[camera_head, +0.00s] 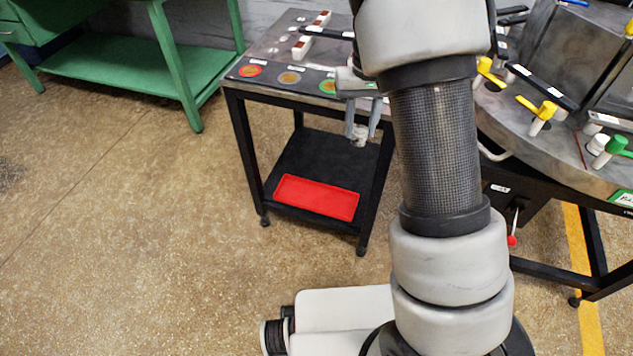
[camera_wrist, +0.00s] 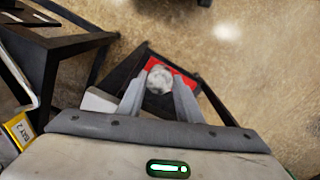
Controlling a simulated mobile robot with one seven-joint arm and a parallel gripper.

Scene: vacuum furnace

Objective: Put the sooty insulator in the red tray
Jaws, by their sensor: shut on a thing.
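My gripper (camera_head: 362,133) is shut on the sooty insulator (camera_head: 359,138), a small whitish piece with grey smudges. In the wrist view the insulator (camera_wrist: 159,80) sits between the two fingertips (camera_wrist: 158,88). The red tray (camera_head: 316,197) is a shallow rectangle on the lower shelf of the small black table. In the head view the gripper is above and to the right of the tray, in front of the table's right side. In the wrist view part of the red tray (camera_wrist: 152,64) shows beyond the insulator, which hides some of it.
The table's upper top (camera_head: 268,50) overhangs the dark lower shelf (camera_head: 316,157) and carries coloured discs and white-and-brown blocks. A green bench (camera_head: 125,72) stands at the back left. A round metal workstation (camera_head: 540,140) with coloured handles is at the right. The floor at left is clear.

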